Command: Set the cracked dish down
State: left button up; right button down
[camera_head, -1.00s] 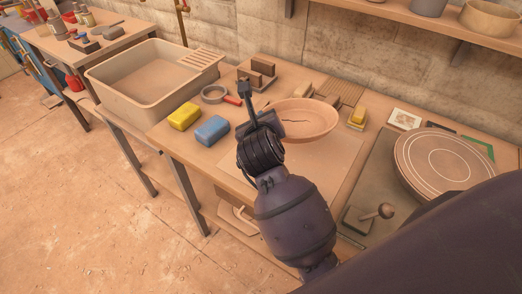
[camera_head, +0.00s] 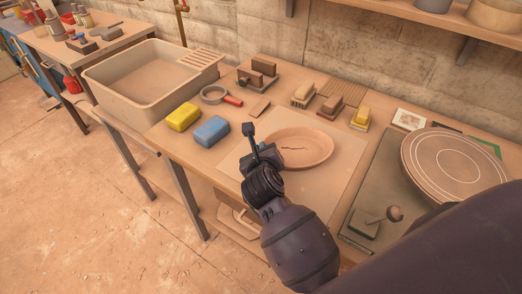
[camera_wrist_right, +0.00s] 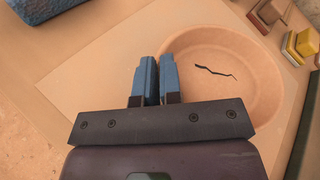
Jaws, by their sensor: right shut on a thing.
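The cracked dish (camera_head: 308,150), shallow, round and clay-coloured with a dark crack inside, is level at the pale mat (camera_head: 322,190) on the workbench. Whether its base bears fully on the mat is hard to tell. My right gripper (camera_head: 268,152) is shut on the dish's left rim. In the right wrist view the blue-padded fingers (camera_wrist_right: 157,68) are close together at the rim of the dish (camera_wrist_right: 235,95), hiding part of that edge. My left gripper is not in view.
A yellow sponge (camera_head: 183,117) and a blue sponge (camera_head: 211,131) lie left of the mat. Brushes and blocks (camera_head: 330,106) stand behind the dish. A round wheel (camera_head: 455,160) sits at right, a sink (camera_head: 135,105) at left. The mat's front is clear.

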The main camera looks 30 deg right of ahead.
jog(key=c, duration=1.3)
grip_release()
jog(key=shift+r, duration=0.15)
jog(key=v, duration=0.6)
jog(key=shift+s+a, duration=0.1)
jog(key=shift+s, duration=0.1)
jog(key=shift+s+a+r+p, duration=0.25)
jog(key=shift+s+p, duration=0.05)
jog(key=shift+s, duration=0.15)
